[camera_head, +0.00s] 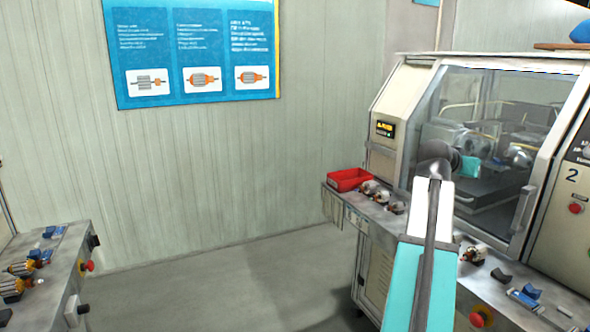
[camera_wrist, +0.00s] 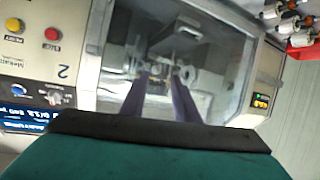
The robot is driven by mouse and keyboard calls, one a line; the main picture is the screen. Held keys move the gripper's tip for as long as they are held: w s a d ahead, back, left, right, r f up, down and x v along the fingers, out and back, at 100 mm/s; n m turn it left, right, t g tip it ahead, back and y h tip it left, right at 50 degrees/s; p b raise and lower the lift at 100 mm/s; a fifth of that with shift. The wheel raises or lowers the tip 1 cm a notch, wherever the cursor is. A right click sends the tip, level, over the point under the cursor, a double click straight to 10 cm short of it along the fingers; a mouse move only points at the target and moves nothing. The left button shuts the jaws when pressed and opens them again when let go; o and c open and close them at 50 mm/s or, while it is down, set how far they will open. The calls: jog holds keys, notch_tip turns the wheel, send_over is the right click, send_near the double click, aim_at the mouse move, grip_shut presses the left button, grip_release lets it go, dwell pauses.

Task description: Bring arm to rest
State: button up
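My arm reaches up in front of the winding machine (camera_head: 403,88) in the head view, its teal and white links covering part of the cabinet. Its wrist is before the machine's window (camera_head: 500,88). The fingers are too small to make out there. In the wrist view my gripper (camera_wrist: 160,80) shows two purple fingers standing apart, with nothing seen between them. They point at the machine's window (camera_wrist: 225,62), which appears turned over in that view. The gap between the fingers and the glass cannot be told.
A red bin (camera_head: 349,180) and several armatures (camera_head: 396,208) are on the machine's front ledge. The ledge also bears blue holders (camera_head: 526,294) and a red button (camera_head: 481,316). A second bench (camera_head: 58,285) with parts stands at left. The floor (camera_head: 240,285) between is clear.

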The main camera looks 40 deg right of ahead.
jog(key=w+a+f+n+t+y, duration=0.1)
jog(key=w+a+f+n+y, duration=0.1)
jog(key=w+a+f, duration=0.65)
jog(key=w+a+f+n+t+y, duration=0.1)
jog(key=w+a+f+n+y, duration=0.15)
jog(key=w+f, duration=1.15)
jog(key=w+a+f+n+y, duration=0.2)
jog(key=w+a+f, duration=0.1)
jog(key=a+f, duration=0.95)
jog(key=w+a+f+n+y, duration=0.1)
jog(key=w+a+f+n, duration=0.15)
jog(key=a+f, duration=1)
jog(key=s+a+f+n+g+y, duration=0.2)
jog(key=s+a+f, duration=0.3)
jog(key=a+f, duration=0.7)
jog(key=s+a+f+n+g+y, duration=0.2)
jog(key=s+a+f, duration=0.3)
jog(key=a+f, duration=0.65)
jog(key=s+a+f+n+g, duration=0.1)
jog(key=s+a+f, duration=0.2)
jog(key=s, duration=0.4)
jog(key=s+a+f+n+g+y, duration=0.1)
jog(key=s+a+f+g, duration=0.1)
jog(key=s+a, duration=0.3)
jog(key=s+a+f+n+g+y, duration=0.1)
jog(key=s+a+f, duration=0.3)
jog(key=s, duration=0.6)
jog(key=shift+s+n+g, duration=0.3)
jog(key=shift+s, duration=0.1)
